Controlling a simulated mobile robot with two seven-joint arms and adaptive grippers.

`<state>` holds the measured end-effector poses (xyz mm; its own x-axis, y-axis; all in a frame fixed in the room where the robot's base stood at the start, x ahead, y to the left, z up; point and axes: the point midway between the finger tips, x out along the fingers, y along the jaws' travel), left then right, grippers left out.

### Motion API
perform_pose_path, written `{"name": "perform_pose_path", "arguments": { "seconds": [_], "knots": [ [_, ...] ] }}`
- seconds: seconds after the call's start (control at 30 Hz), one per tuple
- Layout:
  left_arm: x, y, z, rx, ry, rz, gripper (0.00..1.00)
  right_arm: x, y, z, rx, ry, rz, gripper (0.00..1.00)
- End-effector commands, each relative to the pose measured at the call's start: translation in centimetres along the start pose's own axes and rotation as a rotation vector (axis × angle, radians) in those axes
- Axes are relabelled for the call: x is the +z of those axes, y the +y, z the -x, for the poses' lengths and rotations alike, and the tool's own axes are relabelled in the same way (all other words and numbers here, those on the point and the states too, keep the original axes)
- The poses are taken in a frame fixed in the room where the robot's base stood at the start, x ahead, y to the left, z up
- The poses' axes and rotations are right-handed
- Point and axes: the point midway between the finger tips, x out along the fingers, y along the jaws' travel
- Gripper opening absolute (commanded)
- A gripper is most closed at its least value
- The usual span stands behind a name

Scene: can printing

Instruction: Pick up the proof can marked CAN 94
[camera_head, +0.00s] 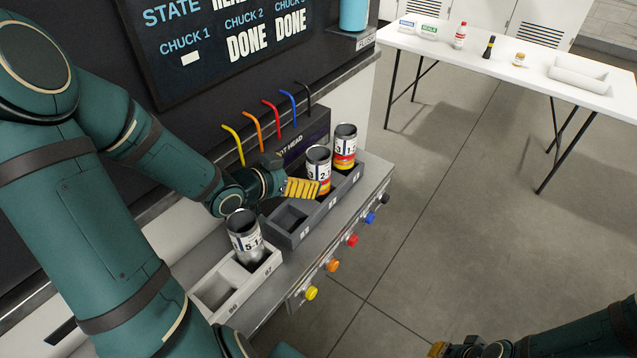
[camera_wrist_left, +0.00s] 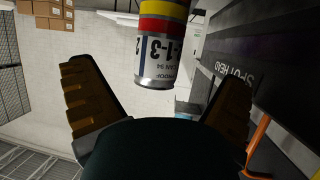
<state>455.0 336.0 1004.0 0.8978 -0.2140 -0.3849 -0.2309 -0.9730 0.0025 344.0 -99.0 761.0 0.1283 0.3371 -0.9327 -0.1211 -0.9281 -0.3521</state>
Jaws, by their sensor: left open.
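A can marked CAN 94 (camera_wrist_left: 160,62) shows upside down in the left wrist view, with a white label above red and yellow bands. It appears to be the middle can (camera_head: 318,161) in the head view, standing upright in a grey slotted rack (camera_head: 285,238). My left gripper (camera_head: 301,188) is open right beside that can. In the wrist view, the can lies ahead between the two yellow fingers, with visible gaps; contact is not evident. My right gripper (camera_head: 440,350) is at the bottom edge, partly cut off, and its jaws are unclear.
Another banded can (camera_head: 345,146) stands close behind in the rack. A silver can (camera_head: 244,234) stands in a pale rack (camera_head: 214,290) near my left arm. Coloured hooks (camera_head: 270,112) rise behind the rack; coloured knobs (camera_head: 333,265) line the bench front. A white table (camera_head: 490,55) stands far right.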

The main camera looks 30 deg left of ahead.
Motion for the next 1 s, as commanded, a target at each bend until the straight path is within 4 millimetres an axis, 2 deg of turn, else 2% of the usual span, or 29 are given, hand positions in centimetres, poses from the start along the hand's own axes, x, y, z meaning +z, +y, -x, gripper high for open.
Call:
{"name": "perform_pose_path", "arguments": {
  "seconds": [0.23, 0.53, 0.67, 0.87, 0.9, 1.0],
  "knots": [
    [-0.2, 0.1, -1.8, 0.003, 0.004, -0.003, 0.98, 0.1, 0.2, -0.7, 0.0, 0.0, 0.001, 0.0],
    [-0.2, 0.1, -6.3, 0.004, 0.004, -0.004, 0.98, -0.1, 1.0, -2.6, 0.0, 0.007, 0.003, 0.0],
    [-0.3, 0.1, -7.1, 0.003, 0.002, -0.003, 0.98, -0.2, 1.1, -2.9, 0.0, 0.009, 0.003, 0.0],
    [-0.4, 0.1, -7.1, 0.002, 0.002, -0.003, 0.98, -0.2, 1.0, -2.8, 0.0, 0.01, 0.003, 0.0],
    [-0.4, 0.1, -7.1, 0.002, 0.002, -0.003, 0.95, -0.2, 1.0, -2.8, 0.0, 0.01, 0.003, 0.0],
    [-0.4, 0.1, -7.1, 0.002, 0.002, -0.003, 0.62, -0.2, 1.0, -2.8, 0.0, 0.01, 0.003, 0.0]
  ]
}}
